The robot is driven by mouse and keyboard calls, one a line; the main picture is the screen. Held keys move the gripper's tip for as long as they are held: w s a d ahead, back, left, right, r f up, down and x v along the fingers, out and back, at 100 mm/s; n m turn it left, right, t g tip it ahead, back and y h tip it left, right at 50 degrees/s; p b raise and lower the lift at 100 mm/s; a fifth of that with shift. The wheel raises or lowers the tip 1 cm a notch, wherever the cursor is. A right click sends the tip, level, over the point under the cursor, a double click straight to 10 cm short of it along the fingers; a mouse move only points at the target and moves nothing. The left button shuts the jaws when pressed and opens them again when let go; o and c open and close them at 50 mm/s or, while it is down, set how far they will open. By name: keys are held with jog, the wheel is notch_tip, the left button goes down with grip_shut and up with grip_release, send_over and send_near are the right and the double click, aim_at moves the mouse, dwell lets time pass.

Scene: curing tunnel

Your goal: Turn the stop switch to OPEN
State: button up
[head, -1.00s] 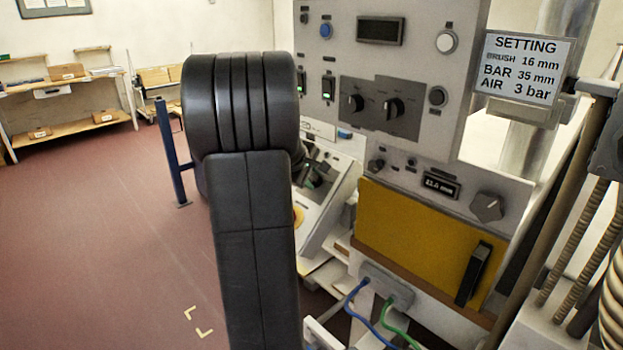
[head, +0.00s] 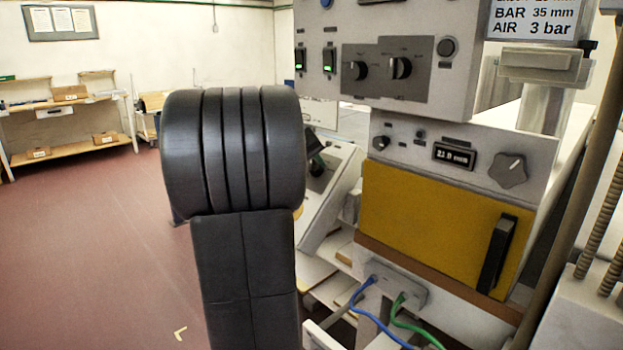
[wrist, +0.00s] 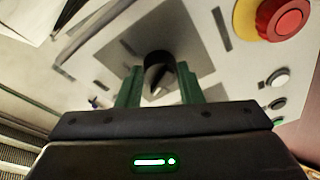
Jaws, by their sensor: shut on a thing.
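A black rotary switch (wrist: 159,62) with a pale pointer mark stands on a grey plate of the sloping panel in the wrist view. I take it for the stop switch; its position labels cannot be read. My gripper (wrist: 158,78) has its green fingers on either side of the knob and is shut on it. The pointer is tilted, lower left to upper right in the picture. In the head view my dark arm covers most of this panel (head: 330,190), and only a bit of my gripper (head: 316,160) shows there.
A red emergency button (wrist: 284,22) on a yellow base and small push buttons (wrist: 279,77) sit right of the switch. An upright cabinet with other black knobs (head: 400,68) and a yellow door (head: 430,215) stand to the right. The floor at left (head: 90,240) is clear.

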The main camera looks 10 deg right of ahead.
jog(key=shift+m+b, duration=0.5)
jog(key=shift+m, duration=0.1)
jog(key=o, duration=1)
jog(key=shift+a+r, duration=0.1)
jog(key=p+v, duration=0.1)
jog(key=v, duration=1.2)
jog(key=shift+s+a, duration=0.25)
jog(key=shift+a, duration=0.05)
jog(key=b+x, duration=0.1)
jog(key=x, duration=1.2)
jog(key=shift+w+d, duration=0.25)
jog(key=shift+d, duration=0.15)
jog(key=shift+a, duration=0.1)
